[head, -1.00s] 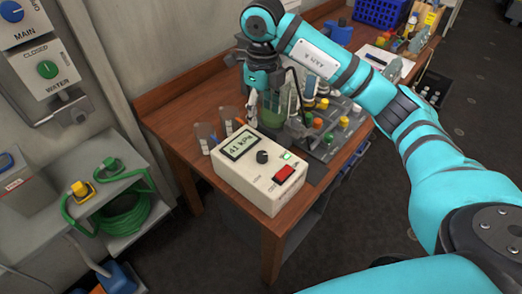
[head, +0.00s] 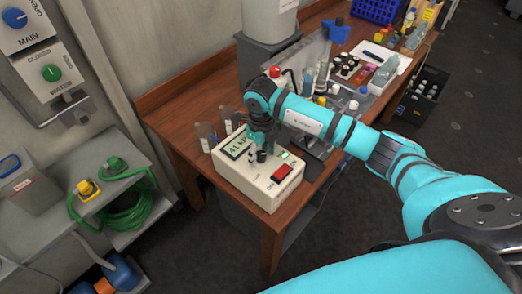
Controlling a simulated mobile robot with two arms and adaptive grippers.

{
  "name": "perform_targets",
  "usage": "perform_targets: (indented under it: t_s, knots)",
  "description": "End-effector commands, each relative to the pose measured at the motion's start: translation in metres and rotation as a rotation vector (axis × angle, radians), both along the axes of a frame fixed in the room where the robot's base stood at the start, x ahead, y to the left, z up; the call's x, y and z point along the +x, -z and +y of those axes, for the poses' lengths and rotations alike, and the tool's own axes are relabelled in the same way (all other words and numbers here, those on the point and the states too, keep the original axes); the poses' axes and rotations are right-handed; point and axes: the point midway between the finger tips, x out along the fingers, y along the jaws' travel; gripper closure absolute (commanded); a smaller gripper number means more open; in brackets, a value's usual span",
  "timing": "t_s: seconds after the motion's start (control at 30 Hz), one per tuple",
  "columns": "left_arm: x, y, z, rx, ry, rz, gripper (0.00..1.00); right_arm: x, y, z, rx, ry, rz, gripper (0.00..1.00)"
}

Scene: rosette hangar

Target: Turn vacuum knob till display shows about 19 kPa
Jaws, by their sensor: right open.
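The cream vacuum unit (head: 262,193) sits on the near end of the wooden bench. Its display (head: 237,148) reads about 41 kPa, its right part now covered by the gripper. The dark knob (head: 261,157) is on the top face, beside the display, and is partly hidden by the fingers. My right gripper (head: 258,152) points down at the knob with its jaws open; its fingertips are at or just around the knob, and I cannot tell whether they touch it. My left gripper is not in view.
A red switch (head: 282,173) and a small green light (head: 285,155) lie right of the knob. Clear tubes (head: 206,137) stand behind the unit. Bottles and a white tray (head: 378,68) fill the bench farther back. A side shelf with a green hose (head: 125,207) is at left.

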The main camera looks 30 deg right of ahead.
Motion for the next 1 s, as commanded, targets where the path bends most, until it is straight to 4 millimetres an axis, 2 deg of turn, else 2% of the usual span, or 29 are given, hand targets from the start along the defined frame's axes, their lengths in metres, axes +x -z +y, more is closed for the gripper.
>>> perform_targets:
  t_s: [0.17,0.2,0.6,1.0]
  knots:
    - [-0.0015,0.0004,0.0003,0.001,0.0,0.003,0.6,0.0,0.0002,0.0001,0.0,0.0,0.0,0.45]
    - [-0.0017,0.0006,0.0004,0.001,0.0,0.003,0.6,0.0,0.0001,0.0001,0.0,0.0,0.0,0.47]
    - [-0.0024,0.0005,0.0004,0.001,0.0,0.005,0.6,0.0002,-0.0004,0.0,0.0,0.0,-0.001,1.0]
    - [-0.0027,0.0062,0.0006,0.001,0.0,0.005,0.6,0.0007,0.0003,-0.0004,0.0,0.079,-0.001,1.0]
